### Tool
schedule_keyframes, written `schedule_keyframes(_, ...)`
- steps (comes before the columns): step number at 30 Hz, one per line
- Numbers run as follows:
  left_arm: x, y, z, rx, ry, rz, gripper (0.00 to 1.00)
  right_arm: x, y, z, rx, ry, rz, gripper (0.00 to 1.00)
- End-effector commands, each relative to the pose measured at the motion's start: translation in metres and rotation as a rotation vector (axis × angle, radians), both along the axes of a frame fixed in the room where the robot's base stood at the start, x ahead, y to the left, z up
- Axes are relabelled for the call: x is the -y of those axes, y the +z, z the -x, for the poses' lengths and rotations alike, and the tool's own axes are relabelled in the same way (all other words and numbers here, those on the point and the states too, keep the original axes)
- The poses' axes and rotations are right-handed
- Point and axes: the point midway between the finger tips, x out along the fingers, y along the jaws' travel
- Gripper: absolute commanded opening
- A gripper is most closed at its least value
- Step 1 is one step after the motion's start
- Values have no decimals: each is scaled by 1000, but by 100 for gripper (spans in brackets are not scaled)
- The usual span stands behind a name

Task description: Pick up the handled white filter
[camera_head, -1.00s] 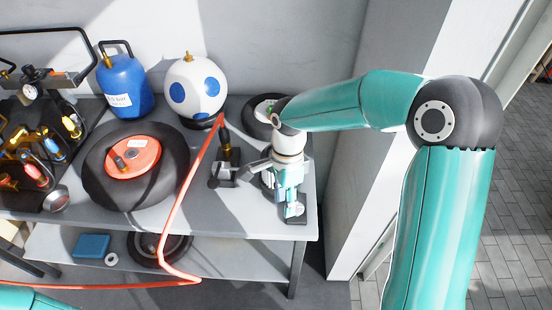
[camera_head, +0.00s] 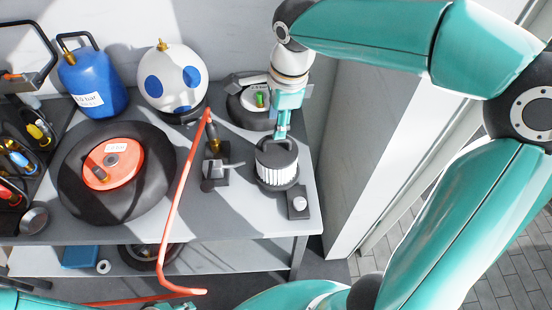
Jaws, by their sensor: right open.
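The handled white filter (camera_head: 277,168) stands upright near the right end of the bench. It has white pleated sides, a dark top and base, and a dark handle arching over it. My right gripper (camera_head: 283,134) is open and points down at the filter's far side, by the handle. Its fingertips overlap the handle's back edge in the picture, and I cannot tell whether they touch.
A dark block with a white knob (camera_head: 299,203) stands just in front of the filter. A tool stand (camera_head: 215,170) is to its left, and a dark round piece (camera_head: 247,112) is behind. A red hose (camera_head: 180,200) hangs over the bench edge.

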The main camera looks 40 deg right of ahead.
Motion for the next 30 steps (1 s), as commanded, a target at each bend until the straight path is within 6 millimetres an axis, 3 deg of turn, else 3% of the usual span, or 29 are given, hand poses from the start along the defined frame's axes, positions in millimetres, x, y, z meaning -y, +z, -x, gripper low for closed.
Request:
schedule_keyframes(3, 0, 0, 0, 0, 0, 0, 40, 1, -19, -2, -4, -1, 1, 44)
schedule_keyframes(11, 0, 2, 0, 1, 0, 0, 40, 1, -35, -5, -2, -1, 1, 44)
schedule_keyframes(21, 0, 10, 0, 1, 0, 0, 40, 6, -78, -10, -3, -1, 0, 44)
schedule_keyframes(30, 0, 10, 0, 0, 0, 0, 40, 6, -82, -12, 1, -3, -1, 42)
